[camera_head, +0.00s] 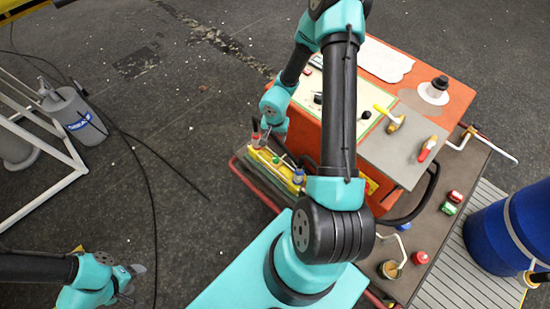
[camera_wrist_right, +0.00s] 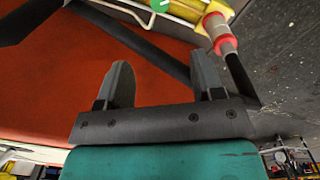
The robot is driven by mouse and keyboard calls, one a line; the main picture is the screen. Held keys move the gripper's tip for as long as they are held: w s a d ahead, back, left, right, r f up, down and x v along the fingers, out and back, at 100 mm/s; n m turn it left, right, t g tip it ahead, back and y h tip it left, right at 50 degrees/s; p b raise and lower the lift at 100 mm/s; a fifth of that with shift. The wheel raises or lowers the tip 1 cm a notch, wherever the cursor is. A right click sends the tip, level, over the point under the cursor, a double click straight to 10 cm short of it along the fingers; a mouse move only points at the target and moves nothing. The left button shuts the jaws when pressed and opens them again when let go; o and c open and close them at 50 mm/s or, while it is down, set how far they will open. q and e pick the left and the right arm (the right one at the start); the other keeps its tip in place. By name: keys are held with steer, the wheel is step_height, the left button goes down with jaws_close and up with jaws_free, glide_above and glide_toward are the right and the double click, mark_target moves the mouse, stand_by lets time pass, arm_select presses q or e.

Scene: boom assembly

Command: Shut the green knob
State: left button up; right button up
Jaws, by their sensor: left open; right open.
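The green knob (camera_wrist_right: 158,4) shows at the top edge of the right wrist view, partly cut off, on a yellow valve block (camera_wrist_right: 187,10). In the head view the yellow valve block (camera_head: 275,172) sits left of the orange machine. My right gripper (camera_head: 262,132) is at the upper end of the block. The right wrist view shows this gripper (camera_wrist_right: 163,80) open, with nothing between its fingers and the green knob beyond them. My left gripper (camera_head: 132,280) is open and empty over the floor at the lower left.
The orange machine (camera_head: 425,108) has a grey panel (camera_head: 400,150) with yellow and red handles. A blue barrel (camera_head: 515,235) stands at the right. A grey cylinder (camera_head: 75,115) stands at the left. The floor between is mostly clear.

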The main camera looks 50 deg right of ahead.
mark_target(276, 159)
step_height(276, 159, down, 17)
steer(key=shift+s+f, duration=0.1)
steer(key=shift+f, duration=0.05)
stand_by(0.7)
steer(key=c, duration=0.9)
steer(key=shift+m, duration=0.5)
steer(key=m, duration=0.3)
steer(key=shift+m, duration=2)
